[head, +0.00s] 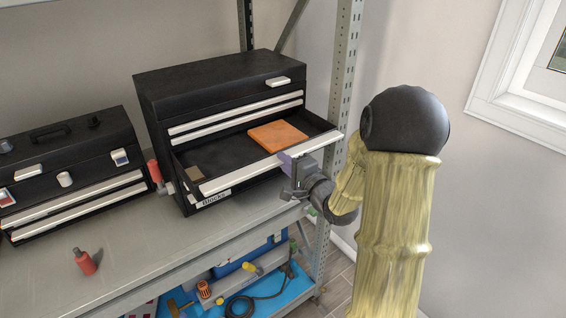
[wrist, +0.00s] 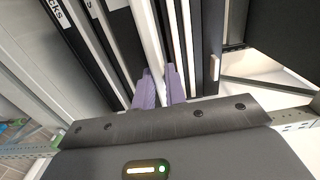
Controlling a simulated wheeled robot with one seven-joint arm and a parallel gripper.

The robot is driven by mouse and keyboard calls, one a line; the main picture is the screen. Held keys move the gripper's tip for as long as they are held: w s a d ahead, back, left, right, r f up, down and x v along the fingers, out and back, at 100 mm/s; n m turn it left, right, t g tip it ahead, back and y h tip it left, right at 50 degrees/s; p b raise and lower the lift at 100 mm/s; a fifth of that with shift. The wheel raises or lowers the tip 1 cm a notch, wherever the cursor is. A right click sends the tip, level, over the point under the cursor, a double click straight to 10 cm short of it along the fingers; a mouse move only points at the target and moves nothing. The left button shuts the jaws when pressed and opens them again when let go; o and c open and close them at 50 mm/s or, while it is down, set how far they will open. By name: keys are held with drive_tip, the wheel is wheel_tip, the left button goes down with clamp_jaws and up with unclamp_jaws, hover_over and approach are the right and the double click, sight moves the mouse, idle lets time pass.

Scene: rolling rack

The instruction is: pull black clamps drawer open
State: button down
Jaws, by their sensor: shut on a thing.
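The black tool chest (head: 215,85) stands on the metal shelf. One of its drawers (head: 225,152) is pulled well out, with a pale handle strip (head: 238,176) along its front edge. An orange flat item (head: 278,136) and a small brown piece (head: 194,173) lie inside it. I cannot read a clamps label on this drawer. My gripper (head: 299,170) is at the right part of the strip. In the wrist view its purple fingers (wrist: 159,88) are shut on the handle strip (wrist: 148,35), one on each side.
A label reading "Blocks" (head: 214,199) shows below the open drawer. A second black toolbox (head: 70,165) stands at left. A rack post (head: 345,70) rises close to my arm, right of the chest.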

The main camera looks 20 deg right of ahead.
drive_tip(key=c, duration=1.4)
unclamp_jaws()
drive_tip(key=shift+s+f, duration=0.1)
drive_tip(key=shift+f, duration=0.05)
drive_tip(key=shift+c, duration=0.2)
drive_tip(key=b+v, duration=1)
drive_tip(key=v, duration=0.7)
drive_tip(key=shift+b, duration=0.3)
